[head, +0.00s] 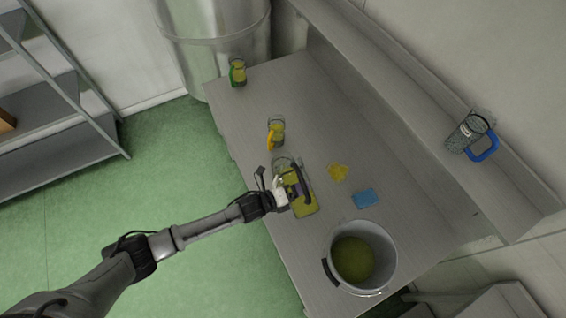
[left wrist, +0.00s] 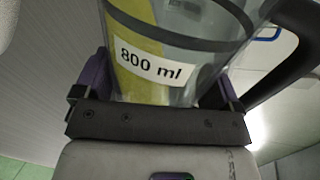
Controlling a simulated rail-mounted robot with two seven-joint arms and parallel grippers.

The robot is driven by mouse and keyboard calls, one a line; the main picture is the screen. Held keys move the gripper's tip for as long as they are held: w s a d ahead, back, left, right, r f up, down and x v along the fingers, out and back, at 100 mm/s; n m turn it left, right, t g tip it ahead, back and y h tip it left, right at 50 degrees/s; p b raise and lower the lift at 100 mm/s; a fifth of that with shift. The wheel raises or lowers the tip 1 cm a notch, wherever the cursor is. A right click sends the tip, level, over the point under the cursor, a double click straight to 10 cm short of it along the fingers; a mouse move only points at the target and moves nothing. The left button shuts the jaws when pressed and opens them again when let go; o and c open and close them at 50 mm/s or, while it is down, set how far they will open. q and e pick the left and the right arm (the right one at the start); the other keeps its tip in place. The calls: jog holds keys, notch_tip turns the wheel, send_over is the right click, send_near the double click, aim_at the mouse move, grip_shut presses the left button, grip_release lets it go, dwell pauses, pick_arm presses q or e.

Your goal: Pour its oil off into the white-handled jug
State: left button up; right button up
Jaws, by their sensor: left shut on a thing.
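My left gripper (head: 292,190) is shut on a clear jug (head: 306,205) with a dark handle and yellow-green oil inside, above the table. In the left wrist view this jug (left wrist: 135,90) carries an "800 ml" label, and its oil lies along the left side. The white-handled jug (head: 285,165) is just behind my gripper, partly covered by it; its white handle shows beside the gripper and yellow-green liquid shows in it. I cannot tell whether oil is flowing between the two. My right gripper is not in view.
A yellow-handled jug (head: 278,128) and a green-handled jug (head: 238,72) stand farther back on the table (head: 310,125). A yellow spill (head: 338,172), a blue cloth (head: 366,198) and a bucket of oil (head: 364,235) are to the right. A blue-handled jug (head: 466,134) is on the ledge.

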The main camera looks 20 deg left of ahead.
pick_arm(q)
jog(key=shift+d, duration=0.1)
dwell(0.7)
jog(key=shift+s, duration=0.1)
dwell(0.6)
jog(key=shift+m, duration=0.4)
jog(key=shift+w+f+m+t+b, duration=0.2)
jog(key=shift+f+m+t+b, duration=0.25)
jog(key=shift+f+b, duration=0.6)
jog(key=shift+a+r+m, duration=0.2)
jog(key=shift+r+m, duration=0.15)
jog(key=shift+r, duration=0.05)
jog(key=shift+w+a+y, duration=0.1)
jog(key=shift+w+y, duration=0.05)
jog(key=shift+y, duration=0.25)
